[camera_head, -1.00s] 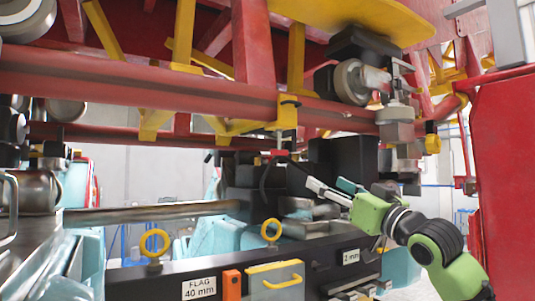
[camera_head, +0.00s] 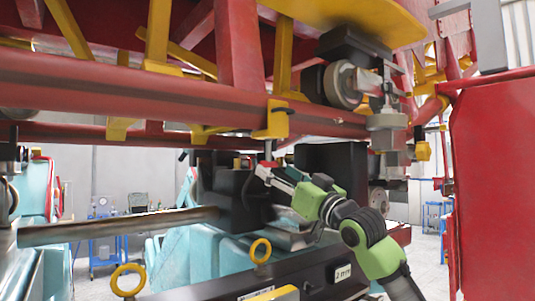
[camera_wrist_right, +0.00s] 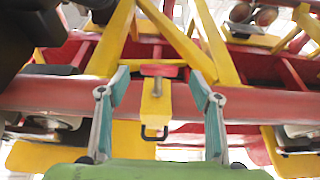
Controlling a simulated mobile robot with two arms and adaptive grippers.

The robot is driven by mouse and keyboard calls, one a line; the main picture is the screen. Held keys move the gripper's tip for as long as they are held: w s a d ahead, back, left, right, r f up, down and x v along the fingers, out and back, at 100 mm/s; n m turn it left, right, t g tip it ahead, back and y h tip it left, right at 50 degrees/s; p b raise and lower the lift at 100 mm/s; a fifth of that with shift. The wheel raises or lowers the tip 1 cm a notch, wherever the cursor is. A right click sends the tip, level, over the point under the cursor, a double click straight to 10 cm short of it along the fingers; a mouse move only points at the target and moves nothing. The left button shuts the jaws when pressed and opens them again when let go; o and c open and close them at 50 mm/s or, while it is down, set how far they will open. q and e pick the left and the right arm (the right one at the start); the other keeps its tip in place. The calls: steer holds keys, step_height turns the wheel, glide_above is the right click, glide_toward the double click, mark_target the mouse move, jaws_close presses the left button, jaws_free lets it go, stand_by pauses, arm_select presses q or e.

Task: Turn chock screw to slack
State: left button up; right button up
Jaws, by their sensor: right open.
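The chock screw is a short grey stem with a red cross handle (camera_wrist_right: 170,71) at a yellow bracket (camera_wrist_right: 155,105) in the right wrist view. In the head view the yellow bracket (camera_head: 276,119) hangs from the red rail, with the stem (camera_head: 268,149) below it. My right gripper (camera_head: 267,172) is just under the stem, its arm coming in from the lower right. In the right wrist view my right gripper (camera_wrist_right: 160,78) is open, with one teal finger on each side of the bracket and handle. Nothing is held. Contact cannot be told. My left gripper is out of view.
The red rail (camera_head: 150,98) of the train runs close above my gripper. A dark block (camera_head: 225,190) and a black beam with yellow eye rings (camera_head: 261,251) lie below and left. A red panel (camera_head: 493,185) stands at the right.

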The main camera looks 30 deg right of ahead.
mark_target(270, 166)
steer(key=p+x, duration=0.2)
steer(key=x, duration=0.2)
steer(key=shift+s+d+r, duration=0.1)
steer(key=shift+r, duration=0.1)
steer(key=shift+w+r, duration=0.1)
steer(key=shift+w, duration=0.45)
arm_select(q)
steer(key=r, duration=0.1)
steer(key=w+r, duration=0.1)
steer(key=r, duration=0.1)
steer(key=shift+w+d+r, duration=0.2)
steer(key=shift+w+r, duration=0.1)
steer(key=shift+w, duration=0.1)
arm_select(e)
steer(key=c, duration=1.1)
